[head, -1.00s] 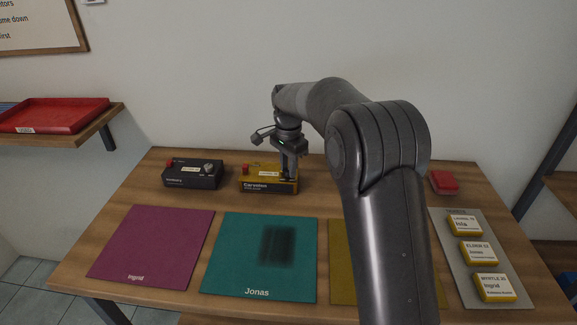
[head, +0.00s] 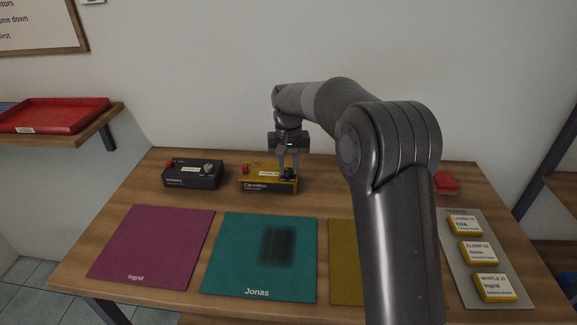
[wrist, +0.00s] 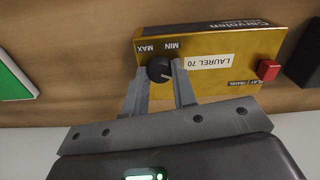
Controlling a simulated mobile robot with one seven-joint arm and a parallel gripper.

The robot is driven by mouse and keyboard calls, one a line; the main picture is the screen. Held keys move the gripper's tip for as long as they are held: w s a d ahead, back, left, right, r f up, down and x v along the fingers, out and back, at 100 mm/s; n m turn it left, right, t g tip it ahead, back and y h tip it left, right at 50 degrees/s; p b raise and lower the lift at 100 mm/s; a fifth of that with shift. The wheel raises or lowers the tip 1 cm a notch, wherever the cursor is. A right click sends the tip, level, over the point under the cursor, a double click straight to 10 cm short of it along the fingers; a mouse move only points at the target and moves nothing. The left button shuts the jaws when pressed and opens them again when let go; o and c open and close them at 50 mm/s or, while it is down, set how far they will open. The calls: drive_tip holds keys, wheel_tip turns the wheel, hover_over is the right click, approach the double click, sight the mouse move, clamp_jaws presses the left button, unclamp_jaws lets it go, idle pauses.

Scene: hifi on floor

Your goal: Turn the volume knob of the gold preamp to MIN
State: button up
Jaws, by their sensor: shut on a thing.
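The gold preamp (head: 255,182) stands at the back of the table. In the wrist view the gold preamp (wrist: 215,60) appears upside down, with a "LAUREL 70" label and MAX and MIN printed beside its black volume knob (wrist: 159,69). My gripper (head: 288,174) points down over the preamp's right end. In the wrist view its fingers (wrist: 160,76) are shut on the knob, one on each side. A light mark shows on the knob's lower right edge, but its exact setting is hard to tell. The gripper partly hides the knob in the head view.
A black preamp (head: 193,176) stands just left of the gold one. Magenta (head: 150,245), teal (head: 225,255) and yellow (head: 342,262) mats lie in front. A grey tray (head: 462,275) with labelled yellow boxes and a red object (head: 446,183) are at right.

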sight(288, 170)
drive_tip(key=n, duration=0.4)
drive_tip(key=shift+n, duration=2.9)
drive_tip(key=o, duration=1)
wheel_tip(288, 170, up, 11)
drive_tip(key=shift+f, duration=0.1)
